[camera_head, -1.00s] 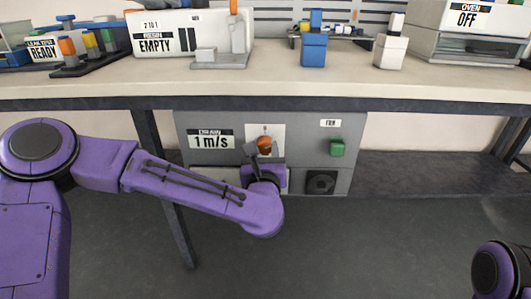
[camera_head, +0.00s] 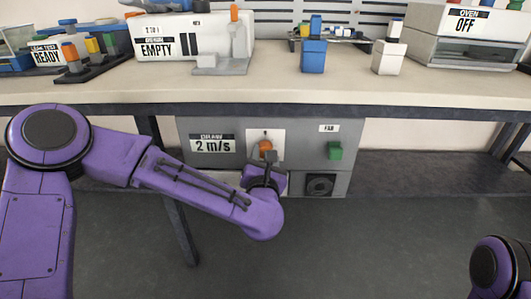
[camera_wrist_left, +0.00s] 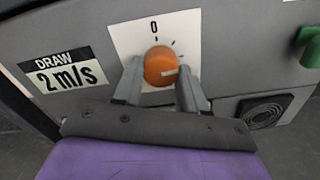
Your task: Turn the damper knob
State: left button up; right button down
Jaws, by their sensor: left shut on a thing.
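The damper knob is the orange round knob on a white plate on the grey panel under the bench; it shows in the head view (camera_head: 265,147) and large in the left wrist view (camera_wrist_left: 160,67). The draw display (camera_head: 212,144) reads 2 m/s. My right gripper is out of view.
A green fan switch (camera_head: 335,150) and a dark round vent (camera_head: 320,184) sit on the panel right of the knob. The bench top (camera_head: 270,88) overhangs the panel. A dark table leg (camera_head: 180,225) stands behind my left arm.

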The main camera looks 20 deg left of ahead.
pick_arm(q)
jog(key=shift+m, duration=0.5)
jog(key=o, duration=1.1)
jog(key=shift+c, duration=0.2)
jog(key=shift+s, duration=0.1)
jog(key=p+v, duration=0.2)
jog(key=v, duration=0.8)
jog(key=shift+s, duration=0.2)
